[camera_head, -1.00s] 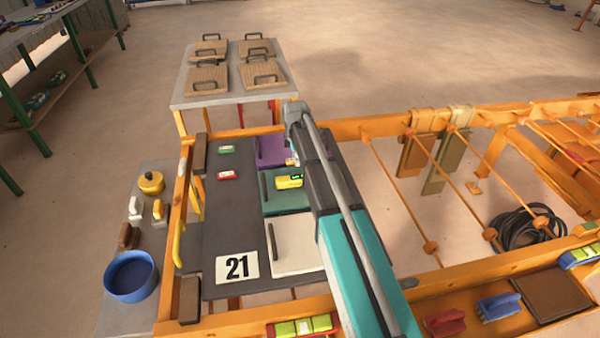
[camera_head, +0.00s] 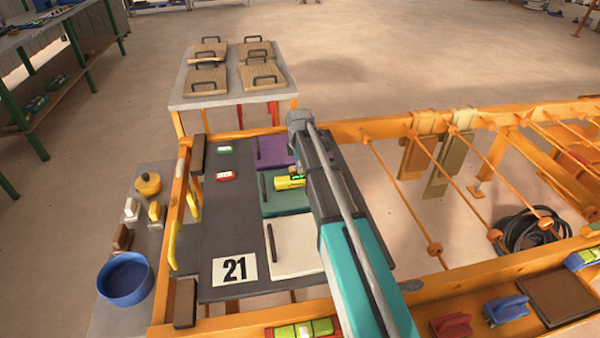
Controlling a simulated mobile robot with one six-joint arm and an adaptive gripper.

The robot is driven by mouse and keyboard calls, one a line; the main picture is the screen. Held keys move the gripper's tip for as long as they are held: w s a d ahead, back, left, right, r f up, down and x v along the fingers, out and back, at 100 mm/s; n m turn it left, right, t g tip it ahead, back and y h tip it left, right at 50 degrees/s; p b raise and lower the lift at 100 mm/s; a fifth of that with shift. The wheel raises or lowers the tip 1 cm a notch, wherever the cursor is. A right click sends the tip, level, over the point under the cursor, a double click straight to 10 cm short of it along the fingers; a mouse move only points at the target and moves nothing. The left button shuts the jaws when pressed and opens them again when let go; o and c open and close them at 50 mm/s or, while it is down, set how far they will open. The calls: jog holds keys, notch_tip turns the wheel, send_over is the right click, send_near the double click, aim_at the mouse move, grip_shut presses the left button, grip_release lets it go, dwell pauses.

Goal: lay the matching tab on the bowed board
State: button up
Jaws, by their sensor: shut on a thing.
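Three boards with dark handles lie in a column on the dark plate: a purple board (camera_head: 272,152), a teal board (camera_head: 285,201) and a white board (camera_head: 294,246). I cannot tell from this angle which one is bowed. A green tab (camera_head: 224,150) and a red tab (camera_head: 225,176) lie on the dark plate (camera_head: 232,215), left of the boards. My arm crosses the boards' right side. My gripper and whatever it holds are hidden behind the arm.
A card marked 21 (camera_head: 234,269) lies at the plate's near end. An orange frame (camera_head: 410,122) surrounds the plate. A blue bowl (camera_head: 126,279) stands on the grey side bench at left. Several wooden boards with handles (camera_head: 207,79) lie on the back table.

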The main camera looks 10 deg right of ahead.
jog(key=shift+f, duration=0.45)
jog(key=shift+f+b, duration=0.2)
jog(key=shift+b, duration=0.15)
jog(key=o, duration=1)
jog(key=shift+r, duration=0.1)
jog(key=shift+r, duration=0.15)
notch_tip(320, 180, up, 12)
jog(key=p, duration=1.2)
